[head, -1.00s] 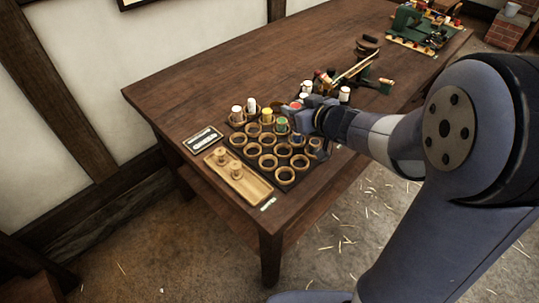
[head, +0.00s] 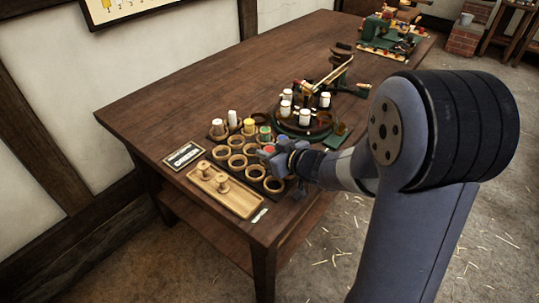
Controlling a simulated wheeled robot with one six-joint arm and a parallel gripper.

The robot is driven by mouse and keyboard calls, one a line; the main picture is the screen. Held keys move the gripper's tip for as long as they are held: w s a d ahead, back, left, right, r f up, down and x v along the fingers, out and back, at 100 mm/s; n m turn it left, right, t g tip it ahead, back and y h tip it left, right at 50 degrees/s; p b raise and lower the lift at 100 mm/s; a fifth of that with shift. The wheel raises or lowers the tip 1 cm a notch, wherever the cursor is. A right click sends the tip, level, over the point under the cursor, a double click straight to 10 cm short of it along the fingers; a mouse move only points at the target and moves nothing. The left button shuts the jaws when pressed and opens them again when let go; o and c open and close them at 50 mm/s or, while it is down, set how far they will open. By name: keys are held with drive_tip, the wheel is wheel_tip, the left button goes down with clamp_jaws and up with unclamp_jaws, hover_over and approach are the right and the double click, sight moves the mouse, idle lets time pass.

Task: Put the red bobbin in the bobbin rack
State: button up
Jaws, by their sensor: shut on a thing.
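My gripper (head: 270,154) is shut on the red bobbin (head: 268,149), whose red top shows between the fingers. The gripper is over the right part of the bobbin rack (head: 241,179), a dark tray with rows of round wooden rings. The lower part of the red bobbin is hidden by my gripper, so I cannot tell its height above the rings. The rack's back row holds two white bobbins (head: 232,117), a yellow bobbin (head: 249,126) and a green bobbin (head: 265,133). The rings in front of them look empty.
A green round stand (head: 290,128) with several white-topped bobbins is just behind my gripper. A light wooden tray (head: 240,205) with two wooden pegs lies in front of the rack, beside a small label card (head: 183,156). The table's (head: 170,110) left part is clear.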

drive_tip(key=shift+f, duration=0.15)
drive_tip(key=o, duration=1)
drive_tip(key=shift+c, duration=0.2)
drive_tip(key=shift+r, duration=0.2)
drive_tip(key=shift+s+d+r, duration=0.2)
drive_tip(key=shift+s+d, duration=0.05)
drive_tip(key=p+v, duration=0.3)
drive_tip(key=v, duration=0.6)
drive_tip(key=shift+s+d+r, duration=0.15)
drive_tip(key=shift+s+d, duration=0.1)
drive_tip(key=shift+v, duration=0.75)
drive_tip(key=shift+s, duration=0.1)
